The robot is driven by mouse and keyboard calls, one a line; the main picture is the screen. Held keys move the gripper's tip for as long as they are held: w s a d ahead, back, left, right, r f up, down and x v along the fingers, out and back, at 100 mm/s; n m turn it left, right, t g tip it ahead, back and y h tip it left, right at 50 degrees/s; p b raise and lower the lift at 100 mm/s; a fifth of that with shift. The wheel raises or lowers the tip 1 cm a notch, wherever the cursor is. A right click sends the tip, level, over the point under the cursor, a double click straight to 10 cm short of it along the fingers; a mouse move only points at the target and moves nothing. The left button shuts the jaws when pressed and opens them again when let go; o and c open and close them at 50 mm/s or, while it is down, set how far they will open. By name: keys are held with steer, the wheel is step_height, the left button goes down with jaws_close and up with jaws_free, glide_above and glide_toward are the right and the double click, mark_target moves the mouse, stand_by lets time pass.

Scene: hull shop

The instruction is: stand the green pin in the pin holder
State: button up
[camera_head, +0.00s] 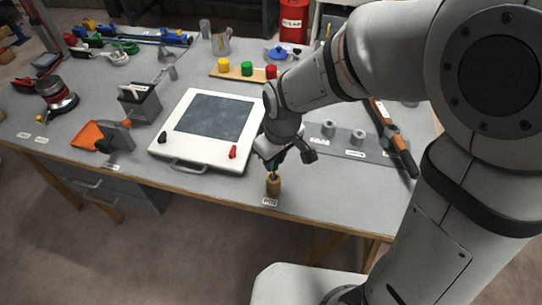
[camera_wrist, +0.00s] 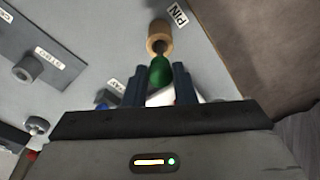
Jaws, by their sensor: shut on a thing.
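The pin holder (camera_head: 273,186) is a small tan wooden cylinder near the table's front edge, behind a "PIN" label. It also shows at the top of the wrist view (camera_wrist: 158,27), with its round mouth facing my gripper. My gripper (camera_wrist: 160,84) is shut on the green pin (camera_wrist: 160,72), which sits between the two dark fingers. In the head view, my gripper (camera_head: 274,163) is just above the holder. A thin dark shaft shows at the holder's mouth; I cannot tell how deep it is in.
A white framed panel (camera_head: 166,147) with a dark screen lies left of my gripper. A grey plate (camera_head: 341,148) with round sockets lies to the right. Farther back, a wooden board (camera_head: 234,77) carries yellow, green and red pieces. An orange dustpan (camera_head: 88,136) lies at left.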

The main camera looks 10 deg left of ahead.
steer(key=shift+f+b, duration=0.6)
steer(key=shift+f, duration=0.2)
stand_by(0.4)
steer(key=shift+f+b, duration=0.3)
steer(key=shift+f, duration=0.05)
steer(key=shift+f+b, duration=0.45)
steer(key=shift+f, duration=0.1)
stand_by(0.3)
steer(key=shift+f+b, duration=0.3)
steer(key=shift+f, duration=0.05)
stand_by(0.3)
steer(key=o, duration=1)
steer(key=shift+o, duration=0.2)
steer(key=shift+o, duration=0.5)
